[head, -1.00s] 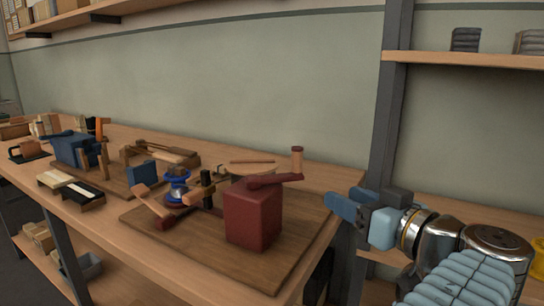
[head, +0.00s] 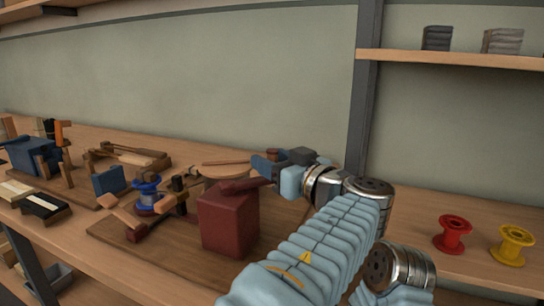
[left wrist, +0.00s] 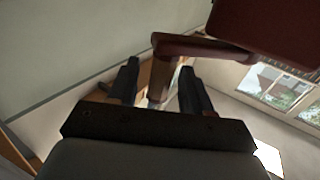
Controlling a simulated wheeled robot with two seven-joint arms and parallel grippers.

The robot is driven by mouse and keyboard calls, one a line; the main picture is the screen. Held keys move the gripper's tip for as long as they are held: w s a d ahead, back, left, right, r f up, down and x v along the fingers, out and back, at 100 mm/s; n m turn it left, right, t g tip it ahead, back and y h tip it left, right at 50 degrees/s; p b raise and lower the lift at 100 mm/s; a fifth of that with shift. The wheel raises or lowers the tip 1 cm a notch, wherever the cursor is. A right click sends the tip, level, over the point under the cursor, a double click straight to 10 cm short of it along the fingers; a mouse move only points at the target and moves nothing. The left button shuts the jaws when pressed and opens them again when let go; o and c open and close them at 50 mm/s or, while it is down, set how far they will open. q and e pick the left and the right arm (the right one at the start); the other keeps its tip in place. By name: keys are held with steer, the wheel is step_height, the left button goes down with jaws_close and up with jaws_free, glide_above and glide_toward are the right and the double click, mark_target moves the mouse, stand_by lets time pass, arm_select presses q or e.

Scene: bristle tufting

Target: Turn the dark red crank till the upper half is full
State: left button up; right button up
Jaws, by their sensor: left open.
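The dark red crank (head: 247,184) sits on top of a dark red block (head: 227,222) on a wooden board. Its grip is hidden behind my left gripper (head: 270,165) in the head view. In the left wrist view the crank arm (left wrist: 208,46) crosses the top, and its upright grip (left wrist: 160,77) shows between the two dark fingers (left wrist: 160,85). The fingers are open, with the grip between their tips; I cannot tell if they touch it. A round tan wooden piece (head: 223,172) lies behind the block. I cannot make out an upper half or how full it is.
A blue spool (head: 147,195) and small wooden parts stand left of the block. A blue machine (head: 32,155) and trays stand farther left. A grey post (head: 364,90) rises behind my arm.

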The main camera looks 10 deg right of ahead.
arm_select(q)
steer(key=shift+w+a, duration=0.1)
steer(key=shift+w, duration=0.1)
jaws_close()
stand_by(0.4)
